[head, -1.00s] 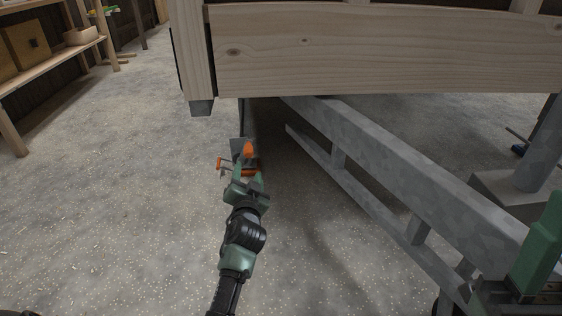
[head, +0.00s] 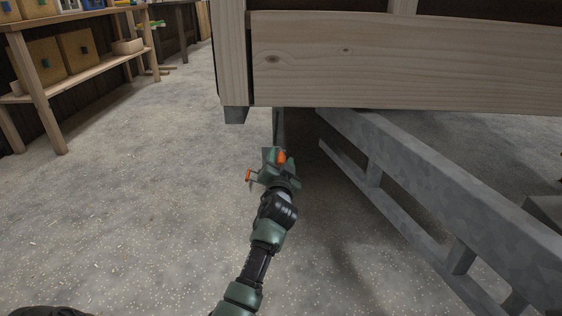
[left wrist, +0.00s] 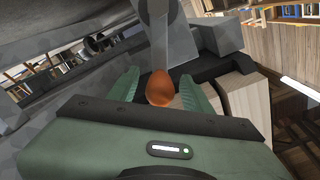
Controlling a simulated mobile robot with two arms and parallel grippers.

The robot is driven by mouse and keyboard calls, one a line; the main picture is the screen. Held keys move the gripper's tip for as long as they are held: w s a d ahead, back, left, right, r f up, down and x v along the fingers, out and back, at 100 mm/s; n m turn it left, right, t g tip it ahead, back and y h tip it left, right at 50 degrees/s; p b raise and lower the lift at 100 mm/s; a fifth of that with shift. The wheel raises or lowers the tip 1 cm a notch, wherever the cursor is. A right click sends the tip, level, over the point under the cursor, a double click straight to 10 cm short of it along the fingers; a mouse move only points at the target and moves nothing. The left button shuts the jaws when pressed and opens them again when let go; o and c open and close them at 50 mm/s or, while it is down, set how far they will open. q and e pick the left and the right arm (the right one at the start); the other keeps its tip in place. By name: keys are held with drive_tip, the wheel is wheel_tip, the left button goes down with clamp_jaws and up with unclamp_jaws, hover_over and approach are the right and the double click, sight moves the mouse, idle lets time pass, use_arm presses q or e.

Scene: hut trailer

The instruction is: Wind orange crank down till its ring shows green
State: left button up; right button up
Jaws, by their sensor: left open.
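The orange crank (head: 249,175) is under the front left corner of the wooden hut, mostly hidden behind my gripper. An orange part shows to the left of my gripper and another at its top. My left gripper (head: 277,164) is open at the crank. In the left wrist view, a rounded orange knob (left wrist: 160,88) sits between the two green fingers (left wrist: 161,91), with a grey metal piece behind it. I cannot tell whether the fingers touch the knob. The crank's ring and its colour cannot be made out. My right gripper is out of view.
The hut's wooden beam (head: 400,62) overhangs above the crank. A grey metal trailer frame (head: 440,190) runs to the lower right beside my arm. A wooden shelf (head: 88,82) with boxes stands at the back left. The speckled floor at left is clear.

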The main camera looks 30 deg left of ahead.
use_arm(q)
drive_tip(key=shift+c, duration=0.2)
clamp_jaws()
idle(1.1)
